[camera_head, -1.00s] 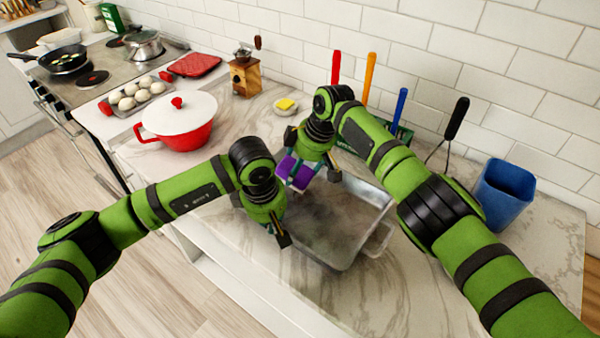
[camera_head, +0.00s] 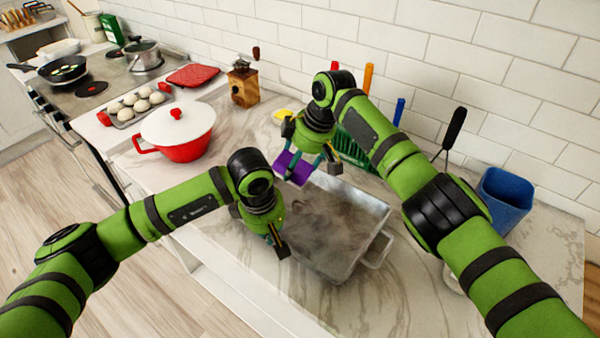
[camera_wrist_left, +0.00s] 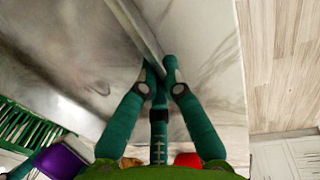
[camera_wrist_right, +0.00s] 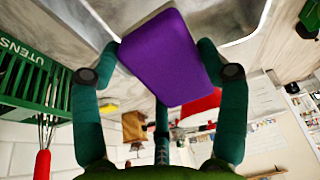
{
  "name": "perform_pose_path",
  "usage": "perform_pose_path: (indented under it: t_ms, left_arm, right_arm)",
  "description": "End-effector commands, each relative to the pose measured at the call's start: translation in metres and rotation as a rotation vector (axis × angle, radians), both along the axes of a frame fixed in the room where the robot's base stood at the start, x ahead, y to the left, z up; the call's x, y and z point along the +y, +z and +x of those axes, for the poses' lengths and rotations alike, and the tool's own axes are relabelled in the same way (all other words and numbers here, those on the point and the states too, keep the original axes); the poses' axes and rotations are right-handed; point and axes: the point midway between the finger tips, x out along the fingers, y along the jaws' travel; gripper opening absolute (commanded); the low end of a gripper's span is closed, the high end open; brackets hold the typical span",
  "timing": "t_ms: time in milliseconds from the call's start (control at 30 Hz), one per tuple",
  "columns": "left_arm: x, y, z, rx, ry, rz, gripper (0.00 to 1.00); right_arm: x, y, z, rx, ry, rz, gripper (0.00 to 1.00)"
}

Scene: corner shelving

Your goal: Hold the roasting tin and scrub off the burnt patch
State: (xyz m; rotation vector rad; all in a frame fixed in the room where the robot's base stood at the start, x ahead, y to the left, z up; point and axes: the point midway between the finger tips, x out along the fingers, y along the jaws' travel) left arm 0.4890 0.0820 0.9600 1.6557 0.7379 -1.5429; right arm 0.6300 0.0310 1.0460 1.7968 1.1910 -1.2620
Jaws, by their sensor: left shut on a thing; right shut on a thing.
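The grey metal roasting tin (camera_head: 372,212) lies on the marble counter, with a dark, smeary burnt patch (camera_head: 325,222) on its floor. My left gripper (camera_head: 276,243) is shut on the tin's near left rim. In the left wrist view its fingers (camera_wrist_left: 158,80) close on the rim (camera_wrist_left: 136,28). My right gripper (camera_head: 308,164) is shut on a purple sponge (camera_head: 293,167) at the tin's back left end. In the right wrist view the sponge (camera_wrist_right: 165,58) sits between both fingers. I cannot tell whether it touches the tin.
A green utensil rack (camera_head: 352,150) stands behind the tin, partly hidden by my right arm. A blue cup (camera_head: 503,200) stands to the right. A red pot with a white lid (camera_head: 178,130) and a wooden grinder (camera_head: 243,84) are to the left. Counter in front is clear.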

Motion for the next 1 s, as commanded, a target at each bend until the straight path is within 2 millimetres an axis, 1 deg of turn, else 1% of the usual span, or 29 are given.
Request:
perform_pose_path:
  t_ms: [67,100,133,167,467,567,667,1000]
  left_arm:
    - [0.000,0.000,0.000,-0.001,0.000,0.001,0.00]
    - [0.000,0.000,0.000,-0.001,0.000,0.001,0.19]
    - [0.000,0.000,0.000,-0.001,0.000,0.001,0.31]
    - [0.000,0.000,0.000,-0.001,0.000,0.001,0.35]
    - [0.000,0.000,0.000,-0.001,0.000,0.001,0.35]
    - [0.001,0.006,0.000,-0.001,0.000,0.000,0.35]
    - [0.001,0.019,0.000,-0.004,-0.001,-0.001,0.35]
    - [0.007,0.089,-0.009,-0.005,-0.001,0.000,0.35]
  right_arm:
    - [0.000,0.000,0.000,0.000,0.000,0.000,0.48]
    - [0.000,0.000,0.000,0.000,0.000,0.000,0.48]
    - [0.000,0.000,0.000,0.000,0.000,0.000,0.48]
    - [0.000,0.000,0.000,0.000,0.000,0.000,0.48]
    - [0.000,0.000,0.000,0.000,0.000,0.000,0.48]
    - [0.000,0.000,0.000,0.000,0.000,0.000,0.48]
    - [0.000,0.000,0.000,0.000,0.000,0.000,0.48]
    - [0.000,0.000,0.000,0.000,0.000,0.000,0.48]
